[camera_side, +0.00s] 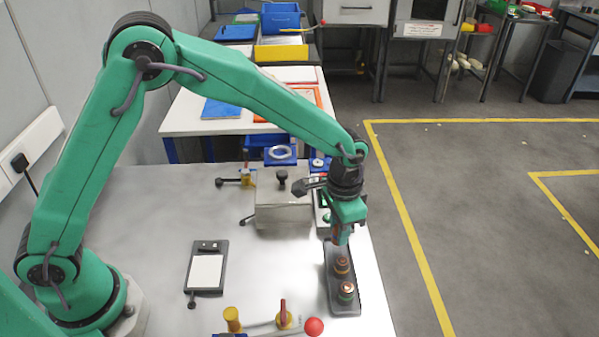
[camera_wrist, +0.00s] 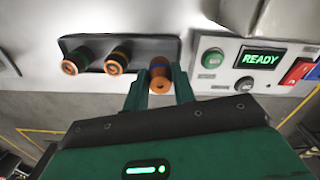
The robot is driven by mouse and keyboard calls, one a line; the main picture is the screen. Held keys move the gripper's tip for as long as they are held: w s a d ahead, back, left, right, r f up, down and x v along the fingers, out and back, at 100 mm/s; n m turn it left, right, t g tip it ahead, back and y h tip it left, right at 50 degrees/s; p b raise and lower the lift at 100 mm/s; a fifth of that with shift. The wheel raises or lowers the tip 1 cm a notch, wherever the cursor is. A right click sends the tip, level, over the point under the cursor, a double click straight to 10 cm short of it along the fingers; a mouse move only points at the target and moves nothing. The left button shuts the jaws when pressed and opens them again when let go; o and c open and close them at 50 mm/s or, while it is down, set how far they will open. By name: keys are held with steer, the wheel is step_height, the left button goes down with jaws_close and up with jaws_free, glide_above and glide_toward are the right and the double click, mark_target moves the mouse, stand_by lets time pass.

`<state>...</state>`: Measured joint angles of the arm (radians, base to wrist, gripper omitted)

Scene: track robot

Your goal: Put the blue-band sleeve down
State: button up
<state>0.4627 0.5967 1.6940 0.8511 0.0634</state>
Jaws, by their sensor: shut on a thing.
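The blue-band sleeve (camera_wrist: 160,72), a copper-orange cylinder with a blue ring, is between the two green fingers of my gripper (camera_wrist: 160,80). My gripper (camera_side: 340,234) is shut on it and points down over the far end of a dark tray (camera_side: 343,307). In the wrist view the sleeve overlaps the right end of the tray (camera_wrist: 150,42); I cannot tell whether it touches the tray floor. A green-band sleeve (camera_wrist: 74,61) and an orange-band sleeve (camera_wrist: 117,60) stand in the tray to its left. In the side view the fingers hide much of the held sleeve.
A control box (camera_wrist: 215,78) with a green button and a READY screen (camera_wrist: 262,58) is right of the tray in the wrist view. A grey block fixture (camera_side: 283,208) stands behind. A clipboard-like holder (camera_side: 207,267) and a red-ball lever (camera_side: 314,326) are on the bench.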

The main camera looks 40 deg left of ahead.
steer(key=shift+f, duration=1.55)
steer(key=o, duration=1)
steer(key=shift+f, duration=0.1)
steer(key=shift+o, duration=0.2)
step_height(320, 180, up, 12)
steer(key=shift+r, duration=0.1)
